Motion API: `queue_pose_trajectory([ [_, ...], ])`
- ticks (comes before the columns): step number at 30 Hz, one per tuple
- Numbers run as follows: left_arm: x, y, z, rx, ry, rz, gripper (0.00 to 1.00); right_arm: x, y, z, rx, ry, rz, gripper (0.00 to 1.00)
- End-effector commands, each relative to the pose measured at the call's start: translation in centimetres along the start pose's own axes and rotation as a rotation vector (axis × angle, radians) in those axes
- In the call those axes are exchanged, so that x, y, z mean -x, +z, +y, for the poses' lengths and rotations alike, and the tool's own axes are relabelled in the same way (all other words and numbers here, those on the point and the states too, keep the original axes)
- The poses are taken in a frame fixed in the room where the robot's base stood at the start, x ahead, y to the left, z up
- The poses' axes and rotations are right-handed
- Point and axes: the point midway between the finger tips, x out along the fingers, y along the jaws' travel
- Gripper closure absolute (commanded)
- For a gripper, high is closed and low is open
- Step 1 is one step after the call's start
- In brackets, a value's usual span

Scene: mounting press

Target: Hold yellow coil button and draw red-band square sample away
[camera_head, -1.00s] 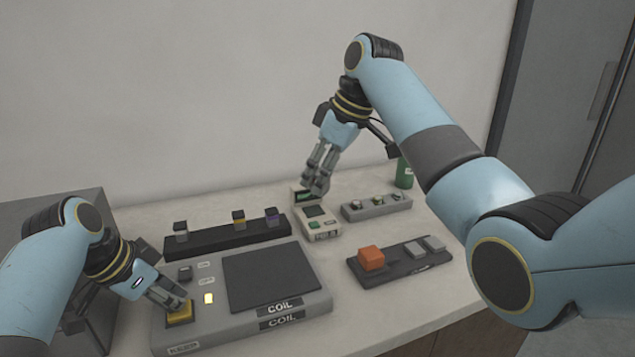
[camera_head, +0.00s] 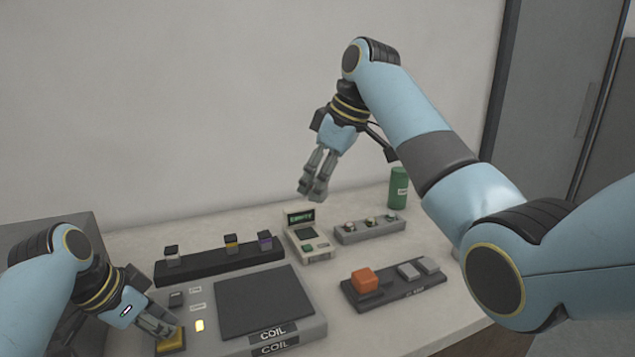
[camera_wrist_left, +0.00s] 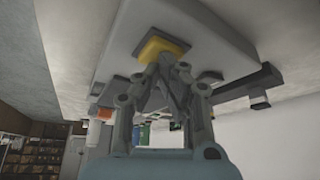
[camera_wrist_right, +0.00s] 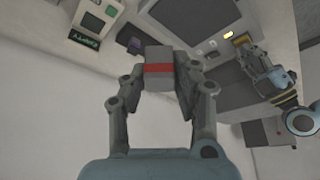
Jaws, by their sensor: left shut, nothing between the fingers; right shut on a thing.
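The yellow coil button (camera_head: 172,345) is at the left front of the grey COIL unit (camera_head: 312,334). My left gripper (camera_head: 165,331) is shut and empty, its fingertips at the button. The button also shows in the left wrist view (camera_wrist_left: 160,48), with the fingertips against it. My right gripper (camera_head: 313,195) is raised above the small tester with a green display (camera_head: 300,217). In the right wrist view it is shut on the grey square sample with a red band (camera_wrist_right: 158,69). In the head view the fingers largely hide that sample.
A black rack (camera_head: 205,265) with several banded samples stands behind the COIL unit. A grey strip with knobs (camera_head: 370,232), a green can (camera_head: 398,188) and a dark tray (camera_head: 395,291) with an orange block (camera_head: 363,281) are to the right. A yellow lamp (camera_head: 200,325) is lit.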

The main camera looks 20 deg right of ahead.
Motion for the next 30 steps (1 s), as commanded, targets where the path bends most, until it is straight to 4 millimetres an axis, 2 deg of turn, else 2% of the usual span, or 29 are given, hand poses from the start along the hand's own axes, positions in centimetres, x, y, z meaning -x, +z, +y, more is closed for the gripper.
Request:
queue_pose_trajectory([
  [8, 0.0, 0.0, 0.1, 0.001, 0.002, -0.002, 1.0, 0.1, -0.1, 0.0, 0.001, 0.0, 0.001, 1.0],
  [30, 1.6, -0.7, 0.0, 0.0, 0.0, 0.0, 1.0, 2.0, -0.9, 0.0, 0.001, 0.001, 0.002, 1.0],
])
